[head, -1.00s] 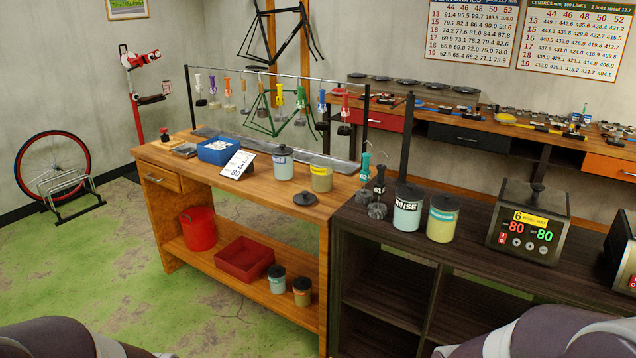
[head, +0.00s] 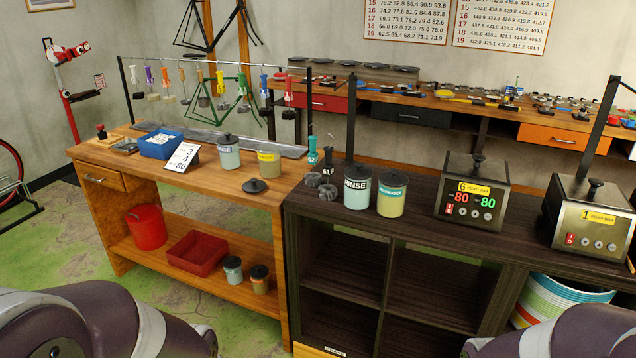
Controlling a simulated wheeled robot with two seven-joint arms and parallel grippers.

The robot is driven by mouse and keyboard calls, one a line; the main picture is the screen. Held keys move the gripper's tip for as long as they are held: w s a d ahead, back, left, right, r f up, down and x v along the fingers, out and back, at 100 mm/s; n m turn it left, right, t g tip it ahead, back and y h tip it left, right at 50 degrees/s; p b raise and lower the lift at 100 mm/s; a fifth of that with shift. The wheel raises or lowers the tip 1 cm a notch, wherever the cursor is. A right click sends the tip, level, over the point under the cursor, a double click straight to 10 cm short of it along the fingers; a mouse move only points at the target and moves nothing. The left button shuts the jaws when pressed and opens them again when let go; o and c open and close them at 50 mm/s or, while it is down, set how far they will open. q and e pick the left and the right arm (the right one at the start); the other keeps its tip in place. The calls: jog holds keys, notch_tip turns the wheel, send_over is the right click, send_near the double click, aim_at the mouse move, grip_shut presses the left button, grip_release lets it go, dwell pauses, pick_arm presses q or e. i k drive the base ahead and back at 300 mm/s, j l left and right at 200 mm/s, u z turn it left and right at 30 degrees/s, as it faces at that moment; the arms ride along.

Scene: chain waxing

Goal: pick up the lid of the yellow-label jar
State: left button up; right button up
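The yellow-label jar (head: 269,166) stands upright on the wooden bench, near its right end. It has a yellow band, and its top shows no lid. A dark round lid with a knob (head: 255,186) lies on the bench just in front of it. Which jar this lid belongs to is not marked. A jar with a pale label and a dark lid on (head: 229,155) stands to the left. My arms show only as large rounded links at the bottom edge. Neither gripper is in view.
A RINSE jar (head: 357,192), a teal-label jar (head: 391,198) and two wax heaters (head: 471,191) (head: 592,222) stand on the dark shelf unit (head: 430,231). A blue bin (head: 160,146) and a small sign (head: 181,158) sit left on the bench.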

aim_at(253, 186)
jog(key=i+j+z, duration=0.2)
jog(key=z, duration=0.25)
jog(key=i+j+z, duration=0.15)
jog(key=j+z, duration=0.15)
jog(key=z, duration=0.15)
jog(key=i+j+z, duration=0.1)
jog(key=j+z, duration=0.55)
jog(key=z, duration=0.2)
jog(key=i+j, duration=0.05)
